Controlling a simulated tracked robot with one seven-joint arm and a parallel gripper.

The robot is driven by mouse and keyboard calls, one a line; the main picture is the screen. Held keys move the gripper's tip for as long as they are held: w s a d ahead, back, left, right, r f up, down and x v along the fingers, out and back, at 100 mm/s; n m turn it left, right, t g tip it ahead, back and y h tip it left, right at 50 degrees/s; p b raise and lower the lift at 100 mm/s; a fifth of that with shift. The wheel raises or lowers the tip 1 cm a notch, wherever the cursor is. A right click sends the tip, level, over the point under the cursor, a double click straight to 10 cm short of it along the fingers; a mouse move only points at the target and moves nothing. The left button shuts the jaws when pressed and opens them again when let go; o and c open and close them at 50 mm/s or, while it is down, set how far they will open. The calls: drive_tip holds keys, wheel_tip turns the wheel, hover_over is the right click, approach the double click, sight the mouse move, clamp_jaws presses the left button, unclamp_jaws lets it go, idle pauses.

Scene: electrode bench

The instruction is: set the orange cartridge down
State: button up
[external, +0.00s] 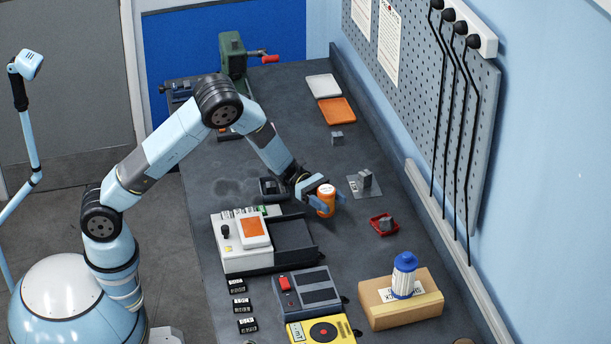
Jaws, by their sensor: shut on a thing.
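The cartridge is over the dark bench top (228,176), to the right of the white device with an orange panel (241,247). I cannot tell whether its base touches the bench.
A metal block on a plate (366,182) and a red tray with a grey block (384,224) are close on the right. A cardboard box (402,301) carries a blue-capped white bottle (403,275). White (323,86) and orange (337,110) trays lie farther back.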

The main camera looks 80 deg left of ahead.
drive_tip(key=shift+f, duration=0.5)
drive_tip(key=o, duration=1.2)
